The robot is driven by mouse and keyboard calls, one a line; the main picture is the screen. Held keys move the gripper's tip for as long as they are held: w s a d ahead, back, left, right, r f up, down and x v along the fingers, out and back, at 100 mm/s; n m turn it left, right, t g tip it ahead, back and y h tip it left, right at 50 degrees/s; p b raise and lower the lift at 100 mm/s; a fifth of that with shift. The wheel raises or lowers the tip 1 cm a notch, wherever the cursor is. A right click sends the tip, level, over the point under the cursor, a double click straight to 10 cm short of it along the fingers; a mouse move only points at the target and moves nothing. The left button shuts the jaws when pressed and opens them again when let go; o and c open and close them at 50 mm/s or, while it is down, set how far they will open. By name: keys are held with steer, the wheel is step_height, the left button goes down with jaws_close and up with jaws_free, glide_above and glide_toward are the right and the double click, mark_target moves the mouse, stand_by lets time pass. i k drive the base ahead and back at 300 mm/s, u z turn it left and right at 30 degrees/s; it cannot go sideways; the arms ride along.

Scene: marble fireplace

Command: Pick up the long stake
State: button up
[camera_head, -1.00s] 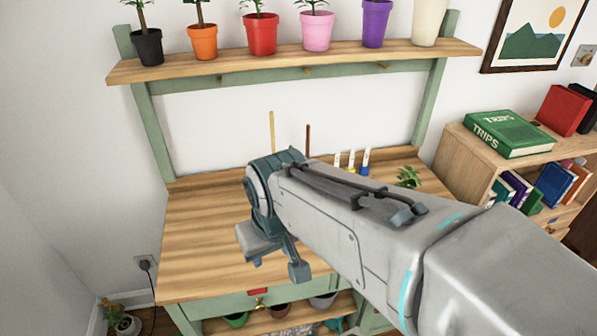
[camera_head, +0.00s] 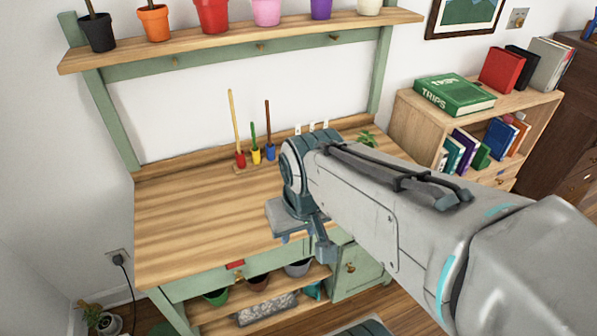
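The tallest is a light wooden stake (camera_head: 233,120) with a red base, at the left. A short green stake (camera_head: 253,132) with a yellow base is in the middle. A brown stake (camera_head: 268,125) with a blue base is at the right. My gripper (camera_head: 302,240) is at the end of my arm, above the front right of the bench, apart from the stakes. Its fingers are seen from above and behind, so their opening is unclear.
The bench top (camera_head: 190,215) is clear at left and centre. White-topped items (camera_head: 311,127) and a small plant (camera_head: 366,138) are at the back right, partly behind my arm. A shelf (camera_head: 240,42) with several pots overhangs the back. A bookcase (camera_head: 420,125) stands right.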

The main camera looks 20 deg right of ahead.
mark_target(229, 91)
steer(key=z, duration=0.65)
steer(key=i, duration=0.4)
steer(key=z, duration=0.95)
steer(key=k, duration=0.15)
steer(key=u, duration=2.2)
steer(key=i, duration=0.3)
steer(key=z, duration=1.1)
